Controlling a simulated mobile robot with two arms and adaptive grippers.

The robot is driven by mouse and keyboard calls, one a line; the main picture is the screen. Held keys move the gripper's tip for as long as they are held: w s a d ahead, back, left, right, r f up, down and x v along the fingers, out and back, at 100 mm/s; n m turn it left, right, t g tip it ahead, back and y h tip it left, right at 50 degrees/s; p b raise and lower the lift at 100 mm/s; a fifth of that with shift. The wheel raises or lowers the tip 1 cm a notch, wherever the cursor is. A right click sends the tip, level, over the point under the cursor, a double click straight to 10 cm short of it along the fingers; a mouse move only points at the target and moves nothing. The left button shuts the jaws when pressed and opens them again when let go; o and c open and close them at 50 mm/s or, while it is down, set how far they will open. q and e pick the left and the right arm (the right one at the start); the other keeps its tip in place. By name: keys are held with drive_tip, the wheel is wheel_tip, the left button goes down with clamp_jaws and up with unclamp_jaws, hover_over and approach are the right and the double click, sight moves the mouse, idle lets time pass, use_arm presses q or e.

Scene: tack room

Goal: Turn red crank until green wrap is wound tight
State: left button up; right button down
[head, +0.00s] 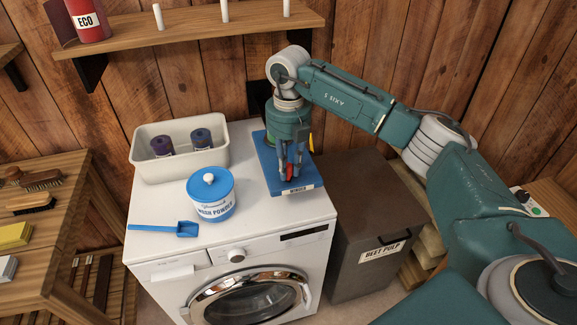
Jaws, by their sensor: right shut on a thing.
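A blue winder board (264,152) with a label at its front edge lies on the right side of the washing machine's top. My right gripper (289,176) points down over it, with its fingers shut on the red crank (290,171), of which only a small red part shows between them. A bit of green (269,130) shows beside the wrist at the back of the winder. It may be the green wrap, but my gripper hides most of it, and I cannot tell how tight it is. My left gripper is not in view.
On the white washing machine (240,235) stand a cream tub (140,173) with two dark rolls, a blue-lidded wash powder tub (211,196) and a blue scoop (176,228). A brown beet pulp bin (370,215) stands at right. A shelf (190,35) hangs above; a brush bench (60,225) is left.

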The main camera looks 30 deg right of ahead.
drive_tip(key=shift+r, duration=0.1)
drive_tip(key=c, duration=1.6)
unclamp_jaws()
drive_tip(key=shift+o, duration=0.2)
wheel_tip(320, 180, up, 12)
